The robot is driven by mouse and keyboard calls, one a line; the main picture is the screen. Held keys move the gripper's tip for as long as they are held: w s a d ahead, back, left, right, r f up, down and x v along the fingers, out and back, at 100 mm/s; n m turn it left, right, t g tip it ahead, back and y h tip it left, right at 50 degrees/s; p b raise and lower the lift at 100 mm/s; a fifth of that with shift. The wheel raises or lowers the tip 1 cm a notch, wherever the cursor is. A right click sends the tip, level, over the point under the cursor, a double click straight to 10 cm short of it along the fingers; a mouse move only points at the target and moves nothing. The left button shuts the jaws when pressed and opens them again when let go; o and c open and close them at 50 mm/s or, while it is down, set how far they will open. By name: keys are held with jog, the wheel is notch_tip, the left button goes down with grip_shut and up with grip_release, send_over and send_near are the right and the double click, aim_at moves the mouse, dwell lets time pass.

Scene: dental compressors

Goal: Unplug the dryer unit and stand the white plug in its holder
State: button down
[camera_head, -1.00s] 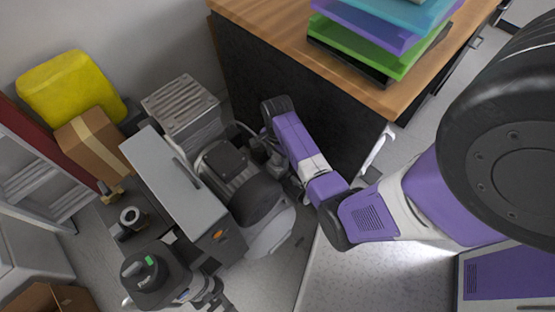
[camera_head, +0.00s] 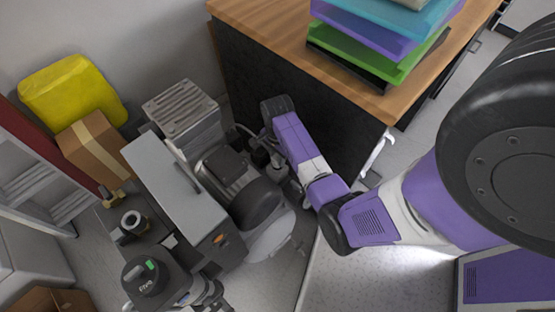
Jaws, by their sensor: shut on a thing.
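My gripper (camera_head: 283,172) is small and partly hidden, low between my purple forearm and the dark compressor motor (camera_head: 235,187). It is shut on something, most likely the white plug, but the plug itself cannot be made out. A long grey box (camera_head: 172,185) with an orange switch stands left of the motor, and a ribbed silver unit (camera_head: 182,110) stands behind it. I cannot tell for certain which is the dryer unit. A thin cable (camera_head: 243,128) runs near my wrist. I cannot pick out the holder.
A wooden-topped black cabinet (camera_head: 290,38) with stacked coloured trays (camera_head: 385,45) stands close behind my arm. A yellow container (camera_head: 72,92) and a cardboard box (camera_head: 97,150) stand at the left. A black-capped unit (camera_head: 150,278) is at the lower left.

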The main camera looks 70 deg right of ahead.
aim_at(277, 156)
notch_tip(277, 156, up, 8)
jog(key=shift+d+f+p, duration=0.1)
jog(key=shift+f+p, duration=0.1)
jog(key=shift+p, duration=0.65)
jog(key=w+d+r+p, duration=0.2)
jog(key=w+d+p, duration=0.1)
jog(key=w, duration=0.3)
jog(key=shift+n, duration=0.8)
jog(key=f+b, duration=0.1)
jog(key=f, duration=0.2)
jog(key=w+f+b, duration=0.1)
jog(key=f+b, duration=0.1)
jog(key=f, duration=0.1)
jog(key=w+f+b, duration=0.1)
jog(key=f+b, duration=0.1)
jog(key=f, duration=0.1)
jog(key=shift+w+d+f, duration=0.15)
jog(key=shift+d+f, duration=0.15)
jog(key=shift+d, duration=0.1)
jog(key=shift+f+b, duration=0.1)
jog(key=shift+b, duration=0.25)
jog(key=shift+f+b, duration=0.55)
jog(key=shift+f, duration=0.25)
jog(key=c, duration=1.1)
grip_release()
jog(key=shift+o, duration=0.2)
